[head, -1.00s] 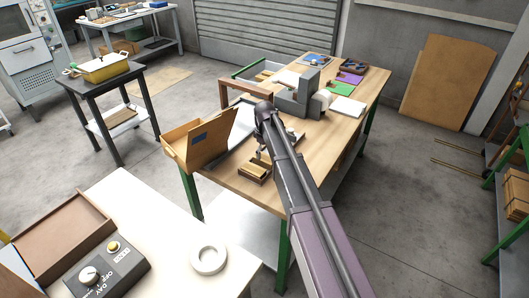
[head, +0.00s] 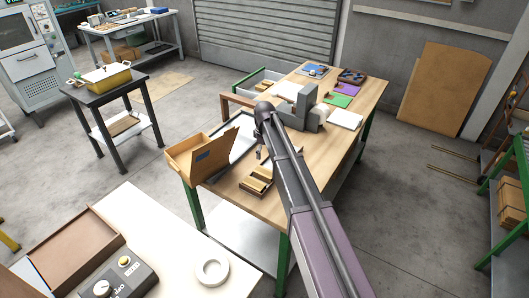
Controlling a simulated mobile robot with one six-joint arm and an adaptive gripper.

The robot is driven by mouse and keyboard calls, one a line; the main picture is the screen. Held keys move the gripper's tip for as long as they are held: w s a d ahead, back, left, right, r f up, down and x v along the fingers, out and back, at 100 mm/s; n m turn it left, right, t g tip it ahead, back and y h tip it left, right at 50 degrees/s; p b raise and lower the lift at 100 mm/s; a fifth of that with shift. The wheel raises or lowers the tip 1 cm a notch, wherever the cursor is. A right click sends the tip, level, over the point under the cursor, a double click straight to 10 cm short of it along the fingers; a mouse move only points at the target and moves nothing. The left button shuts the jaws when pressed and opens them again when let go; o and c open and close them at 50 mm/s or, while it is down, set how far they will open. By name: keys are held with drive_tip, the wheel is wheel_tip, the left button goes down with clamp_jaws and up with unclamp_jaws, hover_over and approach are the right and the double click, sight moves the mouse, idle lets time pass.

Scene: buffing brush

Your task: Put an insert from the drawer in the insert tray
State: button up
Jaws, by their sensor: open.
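A small wooden tray (head: 250,186) with brass-coloured pieces in it lies near the front edge of the wooden workbench (head: 312,175). I cannot tell whether it is the insert tray. My gripper (head: 259,154) is small in the head view, just above and behind this tray. It is open, and I make out nothing between its fingers. An open drawer-like box with green edges (head: 243,84) juts out at the bench's far left, with yellowish items in it. My arm hides part of the bench.
A grey machine (head: 296,108) stands mid-bench, with a white pad, coloured sheets and a dark tray behind. An open wooden box (head: 190,158) sits at the front left corner. A white table (head: 165,235) holds a tape ring (head: 212,272).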

drive_tip(key=shift+r+p, duration=0.3)
drive_tip(key=shift+r, duration=0.25)
idle(0.4)
drive_tip(key=s+d+m, duration=0.3)
drive_tip(key=s+d, duration=0.2)
drive_tip(key=s, duration=0.4)
drive_tip(key=s+d+m, duration=0.4)
drive_tip(key=s+d, duration=0.2)
drive_tip(key=s, duration=0.4)
drive_tip(key=s+d+m, duration=0.4)
drive_tip(key=s+d, duration=0.1)
drive_tip(key=s, duration=0.4)
drive_tip(key=shift+s+d, duration=0.25)
drive_tip(key=shift+d, duration=0.15)
